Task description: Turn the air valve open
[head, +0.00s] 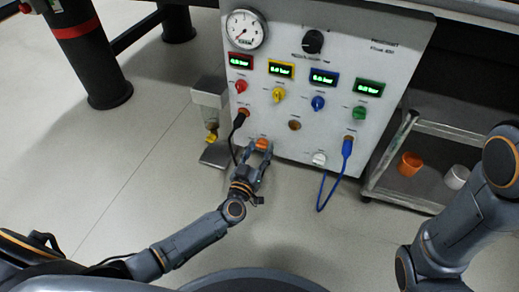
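The grey panel (325,80) carries a row of four small valve knobs: red (241,87), yellow (278,94), blue (318,103) and green (359,113). Its labels are too small to read, so I cannot tell which valve is marked air. My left gripper (260,149) is at the panel's lower left edge, its fingers spread on either side of an orange knob (262,144). I cannot tell whether they touch it. A white knob (319,158) sits to its right, lower on the panel. My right gripper is out of view.
A round gauge (246,29), a black knob (313,41) and lit displays sit above the valves. A black cable (236,130) hangs just left of my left gripper; a blue cable (347,150) loops at the right. A shelf (430,185) with orange and white cups stands right.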

